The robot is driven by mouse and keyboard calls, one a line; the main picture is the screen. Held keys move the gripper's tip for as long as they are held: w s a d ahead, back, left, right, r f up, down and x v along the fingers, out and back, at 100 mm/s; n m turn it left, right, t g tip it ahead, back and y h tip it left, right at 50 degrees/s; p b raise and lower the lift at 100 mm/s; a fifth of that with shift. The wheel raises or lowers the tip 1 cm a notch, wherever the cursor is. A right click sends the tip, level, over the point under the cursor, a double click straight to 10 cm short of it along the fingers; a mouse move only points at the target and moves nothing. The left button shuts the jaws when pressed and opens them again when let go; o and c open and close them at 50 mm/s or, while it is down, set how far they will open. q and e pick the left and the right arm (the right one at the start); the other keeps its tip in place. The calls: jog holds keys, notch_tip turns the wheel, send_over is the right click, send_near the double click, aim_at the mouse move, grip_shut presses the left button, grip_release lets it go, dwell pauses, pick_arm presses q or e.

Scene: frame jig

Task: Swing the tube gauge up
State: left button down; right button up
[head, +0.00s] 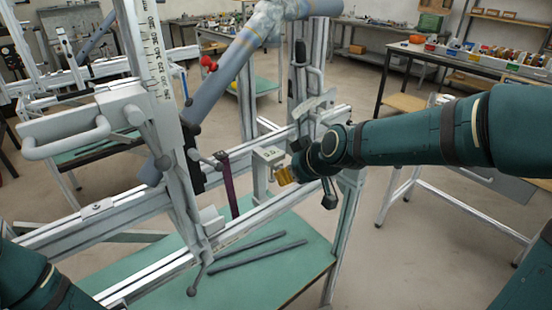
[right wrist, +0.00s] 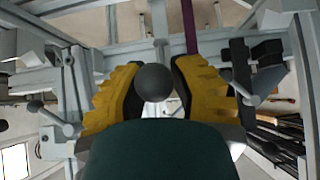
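A dark round ball knob (right wrist: 155,82) sits between the yellow finger pads of my right gripper (right wrist: 157,80) in the right wrist view. Both pads seem to touch it. In the head view my right gripper (head: 284,175) reaches in from the right, beside a pale metal bracket (head: 267,160) on the jig's rail. The knob is hidden there by the gripper. The bracket looks like part of the tube gauge, but I cannot tell for sure. My left arm shows only at the lower left edge of the head view, its gripper out of frame.
The jig's rails (head: 160,265) run above a green table (head: 300,262) with two dark bars on it. A thick grey-blue tube (head: 225,75) slants across the jig. An upright with a scale (head: 155,50) and ball-ended levers stands at left.

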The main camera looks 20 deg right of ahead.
aim_at(277, 160)
grip_shut()
pick_arm(q)
jog(key=shift+r, duration=0.1)
pick_arm(e)
jog(key=shift+r, duration=0.1)
